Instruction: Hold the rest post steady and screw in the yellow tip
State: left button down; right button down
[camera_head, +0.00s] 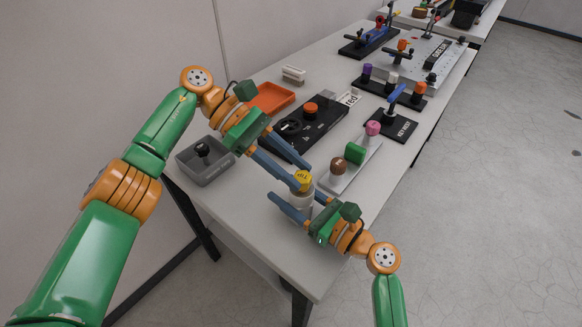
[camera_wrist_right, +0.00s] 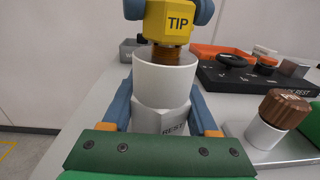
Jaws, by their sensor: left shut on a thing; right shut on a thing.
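The yellow tip (camera_head: 303,179), a faceted block marked TIP, sits above the rest post. It also shows in the right wrist view (camera_wrist_right: 180,22), with a brown threaded stem (camera_wrist_right: 172,53) below it. The stem goes down at the post's open top; its lower end is hidden behind the rim. The pale grey rest post (camera_wrist_right: 164,85) stands upright, marked REST low on its side. My left gripper (camera_head: 301,175) is shut on the yellow tip from above left. My right gripper (camera_head: 301,201) is shut around the post, one blue finger on each side.
A white tray (camera_head: 336,186) with brown, green and pink-topped pieces stands close right of the post. Behind are a black panel (camera_head: 325,122), an orange tray (camera_head: 270,98) and a grey bin (camera_head: 206,172). The table's front edge is close by.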

pick_arm(q)
jog(key=shift+c, duration=1.9)
grip_release()
jog(key=shift+f, duration=0.1)
jog(key=n+t, duration=0.2)
jog(key=n+t+h, duration=0.1)
jog(key=shift+s+a, duration=0.2)
jog(key=shift+s, duration=0.05)
jog(key=n+t, duration=0.2)
jog(key=s+n+t, duration=0.1)
jog(key=n+t, duration=0.1)
jog(key=n, duration=0.1)
jog(key=shift+d+t, duration=0.1)
jog(key=shift+t, duration=0.3)
notch_tip(320, 180, up, 10)
jog(key=y, duration=0.1)
jog(key=shift+n+t, duration=0.3)
jog(key=shift+n, duration=0.1)
jog(key=shift+d, duration=0.1)
